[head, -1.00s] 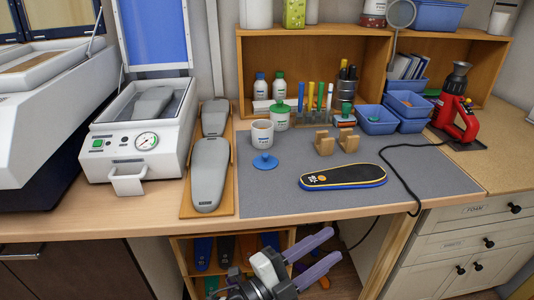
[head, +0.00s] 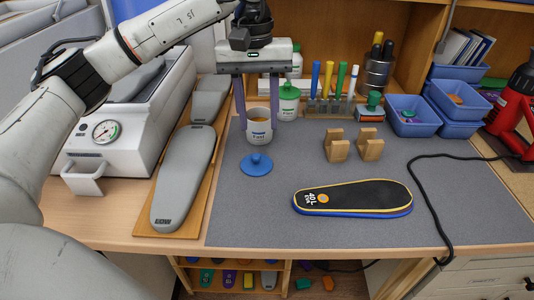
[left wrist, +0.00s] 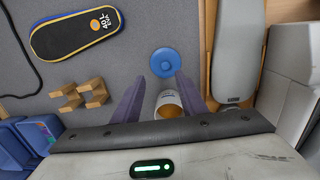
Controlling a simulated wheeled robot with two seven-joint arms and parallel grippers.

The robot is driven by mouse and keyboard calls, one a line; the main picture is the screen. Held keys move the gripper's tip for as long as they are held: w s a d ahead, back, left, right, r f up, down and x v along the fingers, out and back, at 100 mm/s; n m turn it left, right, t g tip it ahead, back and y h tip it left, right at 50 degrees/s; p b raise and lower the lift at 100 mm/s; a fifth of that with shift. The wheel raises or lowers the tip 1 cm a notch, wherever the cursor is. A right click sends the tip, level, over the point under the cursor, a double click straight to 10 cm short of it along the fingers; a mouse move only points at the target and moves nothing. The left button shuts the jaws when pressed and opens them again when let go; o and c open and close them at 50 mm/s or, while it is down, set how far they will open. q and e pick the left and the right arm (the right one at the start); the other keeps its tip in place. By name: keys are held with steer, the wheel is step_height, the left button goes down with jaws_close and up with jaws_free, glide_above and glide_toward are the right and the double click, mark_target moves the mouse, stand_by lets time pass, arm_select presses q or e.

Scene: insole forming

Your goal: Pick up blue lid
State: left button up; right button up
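The blue lid (head: 256,165), a round disc with a small knob, lies on the grey mat in front of a white cup (head: 260,127). It also shows in the left wrist view (left wrist: 168,62), just beyond my fingertips. My left gripper (head: 257,126) points down with its two purple fingers apart, one on each side of the cup. In the left wrist view the cup (left wrist: 168,103) shows between the open fingers (left wrist: 157,87). Whether the fingers touch the cup, I cannot tell. My right gripper does not show now.
A black insole with a blue base (head: 352,198) and two wooden blocks (head: 368,144) lie on the mat to the right. A green-lidded jar (head: 288,101) stands behind the cup. Grey insole forms on a wooden board (head: 224,185) lie to the left. The mat's front is clear.

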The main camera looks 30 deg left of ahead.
mark_target(256, 156)
arm_select(q)
steer(key=a+f, duration=0.1)
steer(key=f, duration=0.2)
steer(key=shift+a+y, duration=0.3)
steer(key=shift+a, duration=0.05)
steer(key=shift+s+d+f+p, duration=0.1)
steer(key=shift+d+f+p, duration=0.1)
steer(key=shift+f, duration=0.85)
steer(key=shift+s+d+f+p, duration=0.1)
steer(key=shift+f+p, duration=0.1)
steer(key=shift+f, duration=0.85)
steer(key=shift+d+f+p, duration=0.15)
steer(key=shift+f+p, duration=0.05)
steer(key=shift+f, duration=0.85)
steer(key=shift+c, duration=0.4)
jaws_close()
